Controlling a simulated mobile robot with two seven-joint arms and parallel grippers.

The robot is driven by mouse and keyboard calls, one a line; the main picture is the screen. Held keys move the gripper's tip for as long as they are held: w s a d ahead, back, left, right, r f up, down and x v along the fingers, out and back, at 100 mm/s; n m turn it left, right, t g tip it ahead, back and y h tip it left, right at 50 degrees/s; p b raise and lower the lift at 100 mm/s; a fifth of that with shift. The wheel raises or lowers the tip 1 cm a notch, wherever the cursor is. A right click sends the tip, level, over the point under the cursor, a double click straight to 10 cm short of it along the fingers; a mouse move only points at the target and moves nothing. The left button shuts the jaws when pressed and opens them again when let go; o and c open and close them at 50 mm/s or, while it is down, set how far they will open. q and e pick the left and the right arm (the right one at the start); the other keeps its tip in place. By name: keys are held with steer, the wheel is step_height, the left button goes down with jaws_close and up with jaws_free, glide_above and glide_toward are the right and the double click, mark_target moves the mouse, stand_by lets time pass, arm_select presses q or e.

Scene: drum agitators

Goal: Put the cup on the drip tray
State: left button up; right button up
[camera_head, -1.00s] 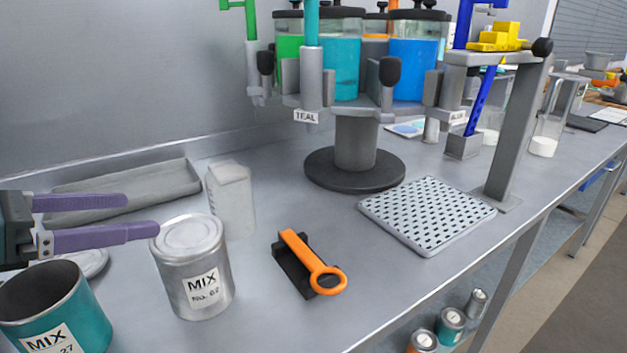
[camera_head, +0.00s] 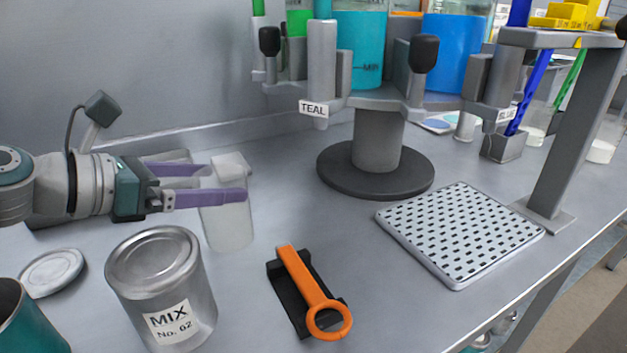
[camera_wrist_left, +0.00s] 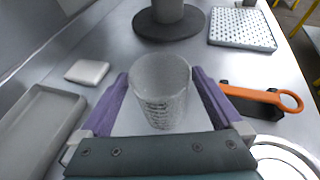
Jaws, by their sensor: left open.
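The clear, frosted cup (camera_head: 227,226) stands upright on the bench in the head view. In the left wrist view the cup (camera_wrist_left: 161,90) sits between the two purple fingers. My left gripper (camera_head: 228,181) is open, with one finger on each side of the cup; I cannot tell whether they touch it. It also shows in the left wrist view (camera_wrist_left: 161,82). The drip tray (camera_head: 460,228), a pale perforated square plate, lies empty on the bench to the right. My right gripper is not in view.
A MIX can (camera_head: 160,285) stands in front of my left gripper, beside a lid (camera_head: 52,272). An orange-handled tool (camera_head: 305,285) on a black holder lies between cup and drip tray. The drum stand's round base (camera_head: 375,170) is behind. A grey post (camera_head: 575,150) rises right of the tray.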

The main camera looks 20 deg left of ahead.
arm_select(q)
steer(key=shift+x, duration=0.9)
steer(key=shift+c, duration=0.4)
steer(key=c, duration=1.4)
